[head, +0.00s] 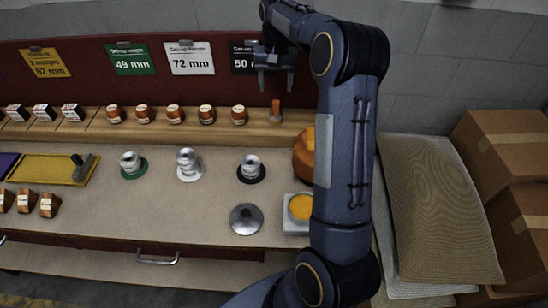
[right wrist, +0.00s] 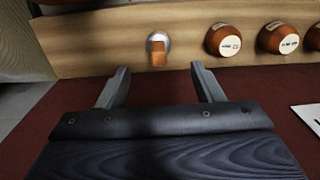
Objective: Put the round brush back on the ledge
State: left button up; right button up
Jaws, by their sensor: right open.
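The round brush (head: 275,112) stands upright on the wooden ledge (head: 180,129), at the right end of a row of brown pieces. Its orange-brown handle points up, and its pale round head rests on the ledge. In the right wrist view the brush (right wrist: 158,46) shows from above, on the ledge (right wrist: 110,45). My right gripper (head: 276,84) is open and empty, above and behind the brush in front of the red back board. In the wrist view its two fingers (right wrist: 160,80) are apart, with the brush beyond their tips. My left gripper is not in view.
Several brown pieces with white labels (head: 207,115) stand on the ledge left of the brush. Cards hang on the red board (head: 95,85). The bench (head: 110,215) holds several grey pieces and a yellow tray (head: 45,169). A cushion (head: 440,210) and boxes (head: 505,140) lie right.

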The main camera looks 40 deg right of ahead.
jog(key=s+a+r+n+t+y, duration=0.1)
jog(key=s+a+r+n+t, duration=0.1)
jog(key=s+a+r, duration=0.5)
jog(key=s+a+f+n+t+y, duration=0.1)
jog(key=s+a+f+n, duration=0.1)
jog(key=s+a, duration=0.6)
jog(key=s+a+f+n+t+y, duration=0.1)
jog(key=s+a+f+n+t, duration=0.1)
jog(key=s+a, duration=0.6)
jog(key=s+f, duration=0.1)
jog(key=s, duration=0.5)
jog(key=shift+s+a+f+y, duration=0.2)
jog(key=shift+s+a+y, duration=0.1)
jog(key=shift+a, duration=0.1)
